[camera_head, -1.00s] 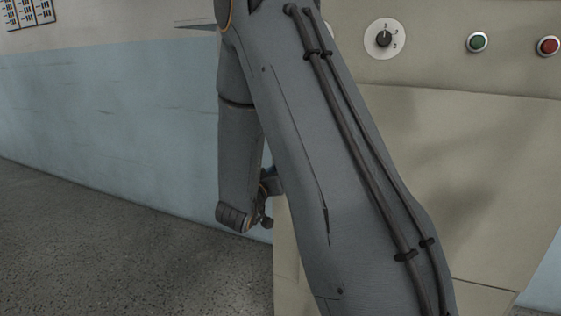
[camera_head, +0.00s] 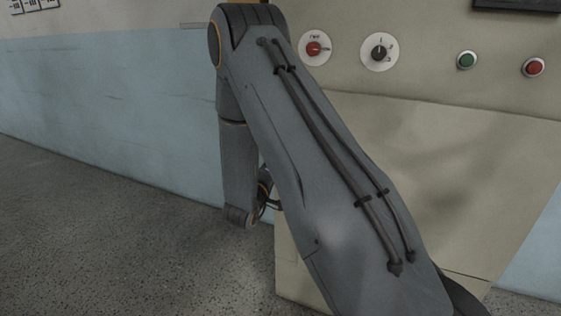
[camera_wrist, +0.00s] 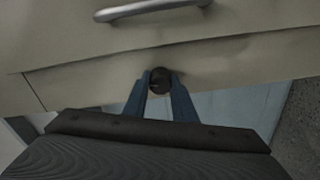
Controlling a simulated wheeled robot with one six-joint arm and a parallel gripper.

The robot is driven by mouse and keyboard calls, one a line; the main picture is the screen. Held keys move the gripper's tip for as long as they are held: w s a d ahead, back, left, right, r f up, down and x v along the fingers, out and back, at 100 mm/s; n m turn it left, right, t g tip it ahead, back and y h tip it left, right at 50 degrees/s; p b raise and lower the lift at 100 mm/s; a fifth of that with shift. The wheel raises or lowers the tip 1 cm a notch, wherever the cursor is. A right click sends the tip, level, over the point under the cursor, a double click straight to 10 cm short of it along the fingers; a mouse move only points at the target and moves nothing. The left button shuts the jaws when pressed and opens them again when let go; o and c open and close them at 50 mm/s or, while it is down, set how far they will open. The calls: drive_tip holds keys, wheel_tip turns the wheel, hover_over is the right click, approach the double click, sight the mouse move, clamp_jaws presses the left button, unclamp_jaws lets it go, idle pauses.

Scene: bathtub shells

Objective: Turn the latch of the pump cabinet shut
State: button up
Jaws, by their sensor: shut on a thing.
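The pump cabinet (camera_head: 440,150) is a beige box on the right of the head view. In the wrist view its beige front (camera_wrist: 90,65) fills the upper part. A dark round knob, which looks like the latch (camera_wrist: 160,79), sits near the front's lower edge. My gripper (camera_wrist: 159,84) has its two blue fingers on either side of this knob and is shut on it. How far the latch is turned cannot be told. My arm hides the latch and most of the gripper in the head view.
A metal bar handle (camera_wrist: 152,9) is above the latch. The cabinet's upper panel carries a red knob (camera_head: 313,49), a black dial (camera_head: 379,52), a green button (camera_head: 466,60) and a red button (camera_head: 533,67). Open floor (camera_head: 110,230) lies left, before a blue-and-white wall (camera_head: 110,100).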

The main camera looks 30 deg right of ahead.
drive_tip(key=shift+s+f+n+p, duration=0.1)
drive_tip(key=shift+n+p, duration=0.85)
drive_tip(key=shift+n, duration=0.65)
drive_tip(key=o, duration=1)
drive_tip(key=shift+o, duration=0.2)
drive_tip(key=v, duration=0.7)
drive_tip(key=shift+s+a, duration=0.25)
drive_tip(key=shift+a, duration=0.1)
